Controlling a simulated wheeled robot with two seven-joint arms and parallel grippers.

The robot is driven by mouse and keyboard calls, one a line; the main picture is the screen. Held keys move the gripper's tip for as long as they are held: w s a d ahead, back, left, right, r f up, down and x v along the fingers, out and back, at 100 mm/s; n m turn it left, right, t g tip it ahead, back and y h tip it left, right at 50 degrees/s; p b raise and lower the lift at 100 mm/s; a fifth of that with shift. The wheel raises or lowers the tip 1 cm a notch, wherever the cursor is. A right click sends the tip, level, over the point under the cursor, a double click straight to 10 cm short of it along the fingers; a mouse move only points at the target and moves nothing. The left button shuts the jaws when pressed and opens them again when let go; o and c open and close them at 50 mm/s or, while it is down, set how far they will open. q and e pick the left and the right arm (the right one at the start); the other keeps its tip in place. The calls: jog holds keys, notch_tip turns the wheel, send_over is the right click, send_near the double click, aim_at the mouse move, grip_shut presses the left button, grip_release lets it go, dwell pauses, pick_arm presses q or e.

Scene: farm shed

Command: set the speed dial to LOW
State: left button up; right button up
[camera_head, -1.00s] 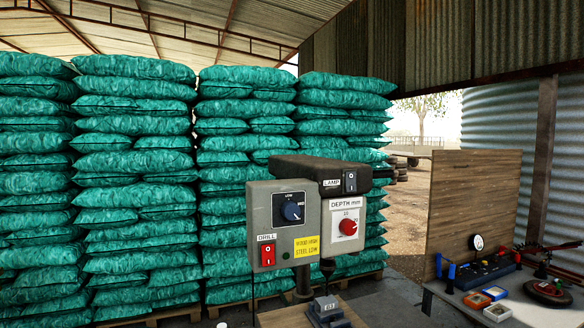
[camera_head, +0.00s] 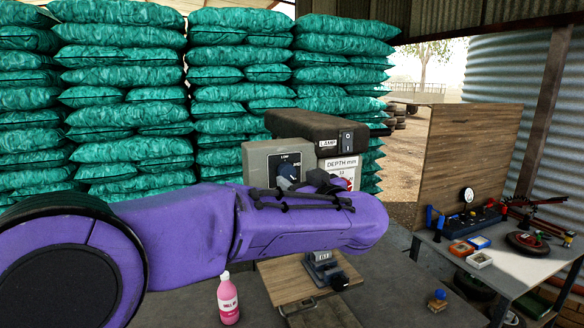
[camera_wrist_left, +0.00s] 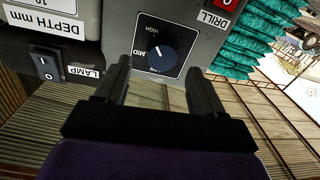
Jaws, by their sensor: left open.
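The speed dial is a round dark-blue knob (camera_head: 287,173) on a black plate on the grey drill control box (camera_head: 257,160). The left wrist view shows the knob (camera_wrist_left: 154,54) upside down, with MID at its left and HIGH above it. A small pale mark on the knob seems to lean to the HIGH side, but is hard to read. My left gripper (camera_wrist_left: 159,68) is open, its two dark fingers on either side of the dial in that view. Contact cannot be told. My purple left arm hides the lower box in the head view. My right gripper is not in view.
The LAMP switch (camera_head: 347,138) and DEPTH dial label (camera_head: 343,163) sit right of the dial; the DRILL switch (camera_wrist_left: 229,5) is nearby. A pink bottle (camera_head: 228,299) stands below my arm. A cluttered bench (camera_head: 510,272) stands at right, stacked teal sacks (camera_head: 120,95) behind.

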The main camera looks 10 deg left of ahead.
aim_at(289, 173)
pick_arm(q)
jog(key=p+x, duration=0.1)
jog(key=x, duration=0.2)
jog(key=shift+r, duration=0.2)
jog(key=shift+w+a, duration=0.4)
jog(key=shift+a, duration=0.05)
jog(key=shift+w+f, duration=0.1)
jog(key=shift+f, duration=0.05)
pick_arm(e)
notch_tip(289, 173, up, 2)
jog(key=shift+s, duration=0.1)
pick_arm(q)
jog(key=c, duration=1.1)
jog(key=shift+o, duration=0.2)
